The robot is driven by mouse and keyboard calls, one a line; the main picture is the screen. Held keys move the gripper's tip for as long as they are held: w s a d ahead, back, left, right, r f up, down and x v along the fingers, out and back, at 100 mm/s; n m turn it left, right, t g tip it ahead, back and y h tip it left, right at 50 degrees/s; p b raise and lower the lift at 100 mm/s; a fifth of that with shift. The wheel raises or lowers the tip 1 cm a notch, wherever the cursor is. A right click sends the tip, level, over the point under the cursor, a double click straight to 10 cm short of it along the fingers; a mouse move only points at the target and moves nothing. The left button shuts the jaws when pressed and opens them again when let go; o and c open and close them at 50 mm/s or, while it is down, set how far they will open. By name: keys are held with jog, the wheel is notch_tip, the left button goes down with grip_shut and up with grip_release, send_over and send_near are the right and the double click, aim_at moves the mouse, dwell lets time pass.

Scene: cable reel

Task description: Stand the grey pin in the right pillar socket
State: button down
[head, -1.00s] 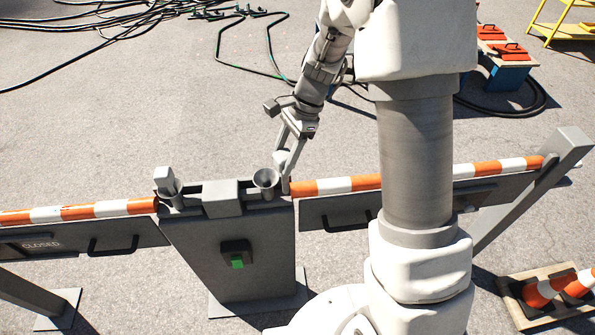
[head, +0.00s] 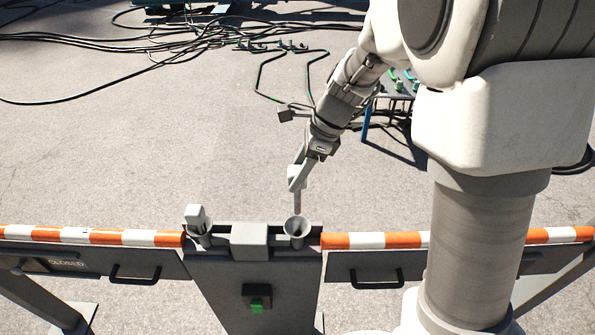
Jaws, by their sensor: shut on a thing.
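The grey pillar (head: 265,290) stands at the front with two funnel-shaped sockets on its top. The right pillar socket (head: 296,231) is a round grey funnel with its mouth upward. My gripper (head: 297,181) is shut on the grey pin (head: 298,203), just above and behind this socket. The pin's shaft hangs nearly upright and its lower end overlaps the far side of the funnel mouth. I cannot tell whether the tip is inside or behind the rim. The left socket (head: 201,234) has another grey pin with a block head (head: 195,214) standing in it.
A grey block (head: 249,240) sits between the sockets. Orange-and-white barrier arms (head: 90,236) run out on both sides of the pillar. A green button (head: 257,303) is on its front. Dark cables (head: 130,40) lie at the back.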

jog(key=b, duration=0.4)
send_over(297, 213)
jog(key=shift+w+f, duration=0.25)
jog(key=shift+f, duration=0.9)
jog(key=shift+w+f, duration=0.2)
jog(key=shift+f, duration=0.9)
jog(key=shift+f+b, duration=1.7)
jog(key=shift+f, duration=1.35)
jog(key=shift+c, duration=1)
grip_release()
jog(key=p+v, duration=0.1)
jog(key=v, duration=1.6)
jog(key=shift+r, duration=0.25)
jog(key=shift+d, duration=0.15)
